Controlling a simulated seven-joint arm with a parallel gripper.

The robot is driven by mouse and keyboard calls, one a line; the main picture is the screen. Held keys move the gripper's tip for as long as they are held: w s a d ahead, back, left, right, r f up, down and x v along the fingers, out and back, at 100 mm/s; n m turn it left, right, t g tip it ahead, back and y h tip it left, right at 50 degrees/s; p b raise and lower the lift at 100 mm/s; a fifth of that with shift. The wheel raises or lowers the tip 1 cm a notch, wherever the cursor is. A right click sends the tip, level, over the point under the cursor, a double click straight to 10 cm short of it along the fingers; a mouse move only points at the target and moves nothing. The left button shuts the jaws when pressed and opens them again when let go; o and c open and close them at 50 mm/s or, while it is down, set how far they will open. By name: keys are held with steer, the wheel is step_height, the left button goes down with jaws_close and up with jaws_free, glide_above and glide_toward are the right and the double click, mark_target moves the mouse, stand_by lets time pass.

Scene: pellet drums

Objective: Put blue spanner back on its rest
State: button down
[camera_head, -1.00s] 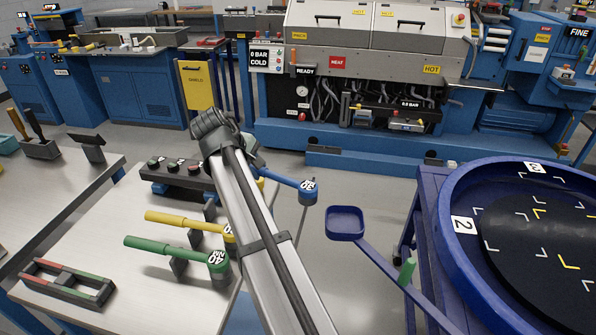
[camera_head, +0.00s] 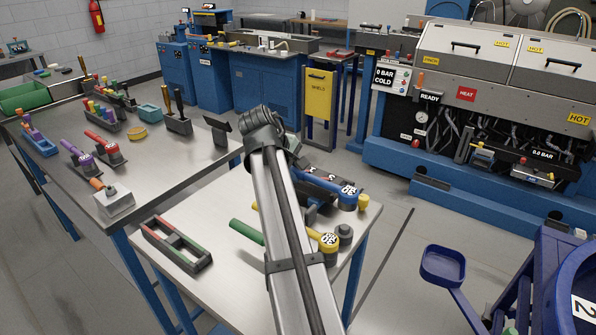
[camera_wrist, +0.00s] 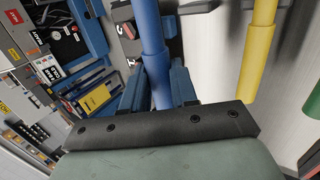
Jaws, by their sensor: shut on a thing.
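The blue spanner (camera_head: 347,193) shows right of my arm in the head view, its round numbered head over the table's far right part. In the wrist view its blue shaft (camera_wrist: 150,35) runs down between the fingers of my gripper (camera_wrist: 156,92), which is shut on it. My arm hides most of the shaft in the head view. I cannot make out the blue spanner's rest clearly, or whether the spanner touches it. The yellow spanner (camera_head: 328,241) lies beside it; its handle (camera_wrist: 258,50) is right of the blue shaft in the wrist view.
A green spanner's handle (camera_head: 246,231) shows left of my arm. A dark button box (camera_wrist: 124,30) is close beside the blue shaft. A red-and-green-edged tray (camera_head: 158,247) lies at the near left of the metal table (camera_head: 215,278). A blue pan (camera_head: 442,266) stands off to the right.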

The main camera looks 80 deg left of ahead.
steer(key=shift+f, duration=0.1)
steer(key=shift+f, duration=4.25)
stand_by(0.3)
steer(key=c, duration=0.8)
jaws_free()
steer(key=shift+d, duration=0.1)
steer(key=v, duration=1.3)
steer(key=shift+s+d+r, duration=0.1)
steer(key=shift+s+r, duration=0.05)
steer(key=shift+r, duration=0.2)
